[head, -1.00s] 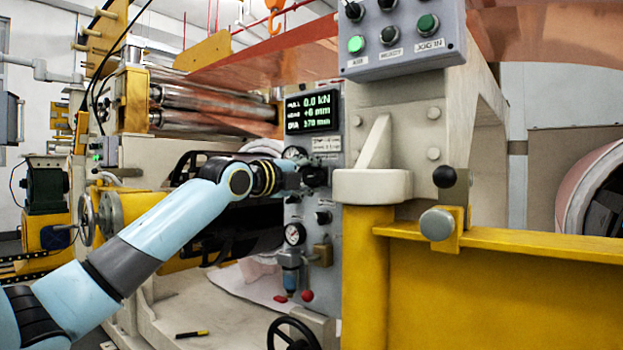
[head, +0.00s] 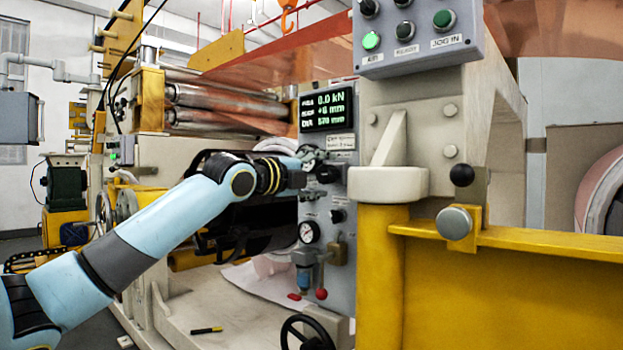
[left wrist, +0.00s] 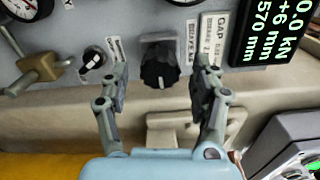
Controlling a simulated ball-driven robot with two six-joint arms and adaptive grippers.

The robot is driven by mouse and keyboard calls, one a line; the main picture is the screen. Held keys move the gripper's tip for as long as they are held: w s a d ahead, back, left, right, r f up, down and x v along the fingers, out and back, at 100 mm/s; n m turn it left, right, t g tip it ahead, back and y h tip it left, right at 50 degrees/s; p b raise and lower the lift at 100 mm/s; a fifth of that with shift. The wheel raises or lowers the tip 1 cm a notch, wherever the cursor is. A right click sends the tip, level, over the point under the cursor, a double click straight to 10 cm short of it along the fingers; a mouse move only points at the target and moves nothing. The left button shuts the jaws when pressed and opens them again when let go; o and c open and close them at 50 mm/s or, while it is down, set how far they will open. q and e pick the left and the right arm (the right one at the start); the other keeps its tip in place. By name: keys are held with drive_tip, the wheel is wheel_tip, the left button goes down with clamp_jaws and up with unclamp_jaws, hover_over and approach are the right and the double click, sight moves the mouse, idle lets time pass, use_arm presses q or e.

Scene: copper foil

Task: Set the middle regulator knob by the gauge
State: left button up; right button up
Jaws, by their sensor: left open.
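The grey regulator panel (head: 345,260) stands at the centre of the head view. My left gripper (left wrist: 161,73) is open in the left wrist view. A large black knob (left wrist: 160,65) lies between its two fingers there, with gaps on both sides; I cannot tell how deep the fingers reach. The same knob (head: 328,173) shows just right of the gripper in the head view. A smaller black knob (left wrist: 92,60) sits to its left. One gauge (left wrist: 183,2) is cut off at the top of the wrist view. A lower gauge (head: 309,232) has a white dial. The right gripper is out of view.
The lit display (head: 326,110) reads 0.0 kN, +6 mm and 570 mm. A button box (head: 415,40) hangs at the upper right. A yellow post (head: 382,270) and rail stand right of the panel. A handwheel (head: 307,333) is below.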

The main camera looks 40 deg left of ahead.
sight(321, 177)
use_arm(q)
drive_tip(key=s, duration=0.4)
drive_tip(key=shift+a+f, duration=0.25)
drive_tip(key=shift+a, duration=0.05)
drive_tip(key=shift+s+d, duration=0.1)
drive_tip(key=shift+s, duration=0.5)
